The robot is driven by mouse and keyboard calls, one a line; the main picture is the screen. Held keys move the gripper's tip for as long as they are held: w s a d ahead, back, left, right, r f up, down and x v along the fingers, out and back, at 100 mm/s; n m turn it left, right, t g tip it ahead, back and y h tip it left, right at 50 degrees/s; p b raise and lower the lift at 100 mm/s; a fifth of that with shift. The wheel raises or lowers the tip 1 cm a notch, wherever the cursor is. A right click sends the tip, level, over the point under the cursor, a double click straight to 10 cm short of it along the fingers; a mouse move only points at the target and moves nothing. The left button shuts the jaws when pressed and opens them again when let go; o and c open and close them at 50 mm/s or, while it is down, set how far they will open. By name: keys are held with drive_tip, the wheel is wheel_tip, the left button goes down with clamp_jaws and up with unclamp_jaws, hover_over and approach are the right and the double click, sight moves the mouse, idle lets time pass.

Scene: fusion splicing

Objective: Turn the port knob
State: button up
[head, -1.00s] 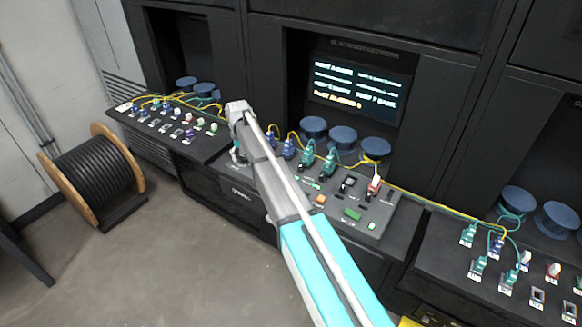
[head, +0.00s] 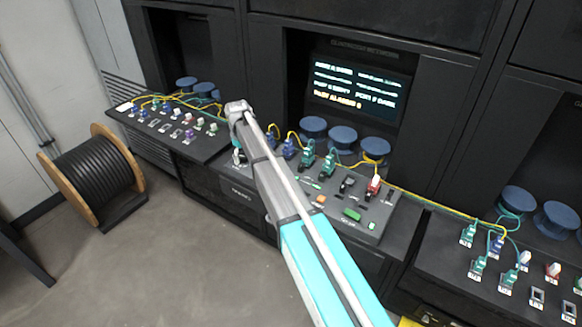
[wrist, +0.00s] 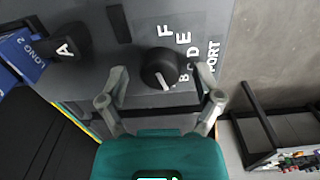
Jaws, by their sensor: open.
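The port knob (wrist: 160,68) is a round black knob in the wrist view, on a grey panel. A white mark shows on its near side. White letters, including F, E, D and B, and the word PORT stand beside and to the right of it. My gripper (wrist: 161,88) is open, with one finger to the left of the knob and one to the right. I cannot tell whether either finger touches it. In the head view my gripper (head: 239,157) is mostly behind my arm, at the left end of the middle console, and the knob is hidden.
A blue plug (wrist: 22,55) and a dark part marked A (wrist: 66,46) are left of the knob. The middle console (head: 340,226) holds several plugs, cables and buttons below a lit screen (head: 358,88). A cable drum (head: 93,172) stands on the floor at left.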

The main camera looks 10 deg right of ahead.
sight(244, 156)
drive_tip(key=n, duration=0.4)
drive_tip(key=shift+n, duration=0.3)
drive_tip(key=n, duration=1.2)
drive_tip(key=shift+n, duration=0.4)
wheel_tip(244, 156, up, 14)
drive_tip(key=p, duration=1.4)
drive_tip(key=s+d+m, duration=0.6)
drive_tip(key=s+m, duration=0.4)
drive_tip(key=s, duration=0.2)
drive_tip(key=s+d+f+m+b, duration=0.1)
drive_tip(key=s+d+m, duration=0.5)
drive_tip(key=s+m, duration=0.4)
drive_tip(key=shift+s+d+t, duration=0.3)
drive_tip(key=shift+s+d, duration=0.05)
drive_tip(key=shift+s, duration=0.7)
drive_tip(key=shift+f, duration=0.1)
